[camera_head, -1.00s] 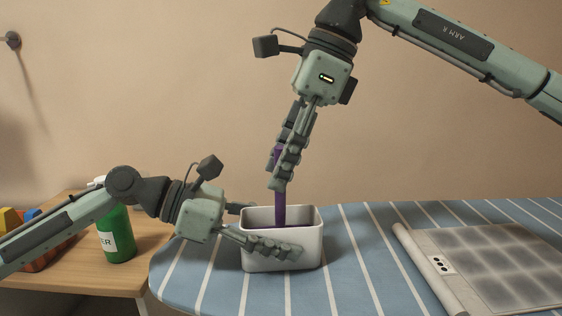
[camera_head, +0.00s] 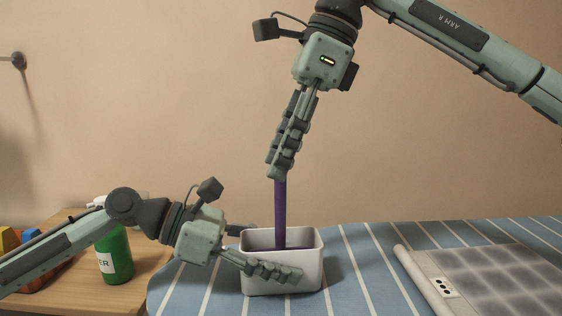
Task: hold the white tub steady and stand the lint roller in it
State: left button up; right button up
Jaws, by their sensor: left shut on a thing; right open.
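The white tub (camera_head: 312,262) stands upright on the striped ironing board. My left gripper (camera_head: 268,254) is shut on it, with one finger along its front wall and the other passing behind its far side. The lint roller (camera_head: 281,212) shows as a purple handle standing nearly upright in the tub; its lower end is hidden inside by the front wall. My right gripper (camera_head: 278,172) is open above the tub, its fingertips around or just above the handle's top. I cannot tell whether they touch it.
The striped board (camera_head: 360,290) is clear between the tub and a rolled-edge grey mat (camera_head: 500,275) at the right. A green bottle (camera_head: 115,255) stands on a wooden table (camera_head: 150,262) at the left, with colourful blocks (camera_head: 10,240) beside it.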

jog(key=shift+r, duration=1.15)
pick_arm(q)
jog(key=o, duration=1.2)
jog(key=shift+o, duration=0.2)
